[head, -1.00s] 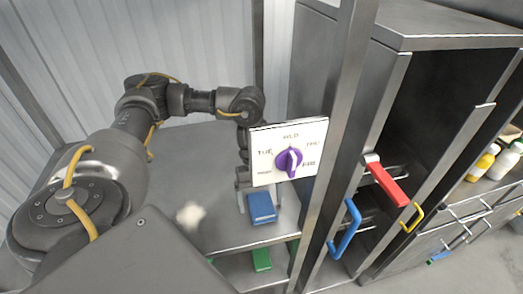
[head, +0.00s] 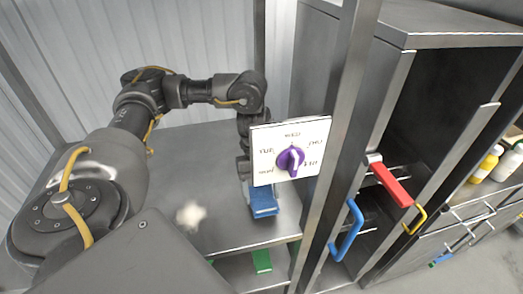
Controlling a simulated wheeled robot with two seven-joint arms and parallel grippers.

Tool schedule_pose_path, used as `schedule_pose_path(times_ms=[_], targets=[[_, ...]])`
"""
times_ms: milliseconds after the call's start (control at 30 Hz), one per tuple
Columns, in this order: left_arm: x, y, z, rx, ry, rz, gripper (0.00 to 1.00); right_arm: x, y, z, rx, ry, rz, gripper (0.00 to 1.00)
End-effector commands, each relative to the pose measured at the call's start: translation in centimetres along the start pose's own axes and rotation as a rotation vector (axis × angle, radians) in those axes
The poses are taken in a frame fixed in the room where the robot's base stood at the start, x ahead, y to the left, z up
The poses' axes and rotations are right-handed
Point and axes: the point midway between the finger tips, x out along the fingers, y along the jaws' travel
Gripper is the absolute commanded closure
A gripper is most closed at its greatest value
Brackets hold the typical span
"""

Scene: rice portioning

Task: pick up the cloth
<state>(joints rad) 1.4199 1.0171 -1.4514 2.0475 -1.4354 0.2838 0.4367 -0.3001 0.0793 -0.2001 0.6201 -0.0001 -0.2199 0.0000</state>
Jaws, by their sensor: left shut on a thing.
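The blue cloth (head: 263,200) is at the right front part of the grey metal worktop, just below the dial panel. Its upper end passes behind the panel. My left gripper (head: 245,176) reaches down to it from behind the panel, which hides most of the fingers. It is shut on the cloth's upper part. I cannot tell whether the cloth's lower end still touches the worktop. My right gripper is not in view.
A white panel (head: 262,165) with a purple knob (head: 290,159) stands in front of the hand, beside a metal post (head: 343,130). A pale heap of rice (head: 190,214) lies on the worktop (head: 215,236). A green item (head: 261,261) is on the shelf below. Cabinets with coloured handles are at the right.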

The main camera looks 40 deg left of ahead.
Motion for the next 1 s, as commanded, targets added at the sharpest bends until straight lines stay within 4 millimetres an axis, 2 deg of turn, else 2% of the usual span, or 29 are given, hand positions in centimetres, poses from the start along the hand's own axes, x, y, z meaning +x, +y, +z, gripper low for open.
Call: schedule_pose_path(times_ms=[67,200,400,767,800,900,1000], targets=[[-1.4,-0.1,-0.5,0.003,-0.004,-0.005,0.59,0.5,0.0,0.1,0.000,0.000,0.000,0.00],[-3.7,-0.1,-1.4,0.001,-0.004,-0.004,0.59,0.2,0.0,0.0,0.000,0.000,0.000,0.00],[-5.4,0.0,-2.2,0.000,-0.001,-0.001,0.59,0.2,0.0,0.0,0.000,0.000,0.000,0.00],[-5.8,0.0,-2.4,-0.001,-0.001,0.000,0.59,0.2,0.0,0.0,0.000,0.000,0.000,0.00],[-5.8,0.0,-2.4,-0.001,-0.001,0.000,0.41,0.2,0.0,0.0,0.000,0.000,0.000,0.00],[-5.8,0.0,-2.4,-0.001,-0.001,0.000,0.54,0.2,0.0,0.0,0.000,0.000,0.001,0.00],[-5.8,0.1,-2.5,-0.001,0.000,0.000,0.55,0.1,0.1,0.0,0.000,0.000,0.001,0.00]])
